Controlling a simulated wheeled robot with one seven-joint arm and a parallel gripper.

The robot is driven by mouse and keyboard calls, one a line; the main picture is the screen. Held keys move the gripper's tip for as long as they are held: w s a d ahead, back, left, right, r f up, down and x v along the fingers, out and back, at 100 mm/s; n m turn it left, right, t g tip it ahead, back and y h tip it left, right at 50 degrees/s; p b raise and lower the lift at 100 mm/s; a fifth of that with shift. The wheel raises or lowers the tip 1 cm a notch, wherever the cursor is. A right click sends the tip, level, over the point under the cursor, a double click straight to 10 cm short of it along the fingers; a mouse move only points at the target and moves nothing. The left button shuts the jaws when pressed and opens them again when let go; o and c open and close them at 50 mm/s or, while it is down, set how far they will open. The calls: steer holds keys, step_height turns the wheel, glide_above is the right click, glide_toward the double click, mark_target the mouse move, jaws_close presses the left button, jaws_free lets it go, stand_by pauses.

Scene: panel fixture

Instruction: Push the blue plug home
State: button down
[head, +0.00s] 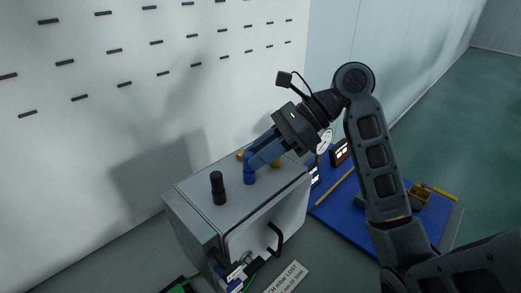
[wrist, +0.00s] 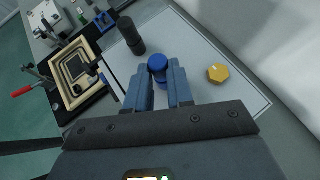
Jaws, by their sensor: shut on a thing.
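The blue plug (wrist: 158,64) stands upright on top of a grey box (head: 183,206). Its round blue top shows between my fingertips in the wrist view. In the head view the plug (head: 249,178) shows just below my fingers. My gripper (wrist: 164,84) has blue fingers and is shut on the plug; it also shows in the head view (head: 252,166). The arm reaches in from the right and tilts down to the box top. Whether the plug's lower end is fully seated cannot be told, as the fingers hide part of it.
A black plug (head: 218,188) stands left of the blue one. A yellow hexagonal piece (wrist: 218,73) lies on the box top. The box has a black handle (head: 277,240). A blue mat (head: 338,212) with tools lies to the right. A slotted white panel (head: 150,90) rises behind.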

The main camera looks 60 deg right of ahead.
steer(key=shift+f, duration=0.1)
steer(key=c, duration=0.9)
jaws_free()
steer(key=v, duration=0.7)
steer(key=shift+s+d+r, duration=0.2)
steer(key=shift+s, duration=0.05)
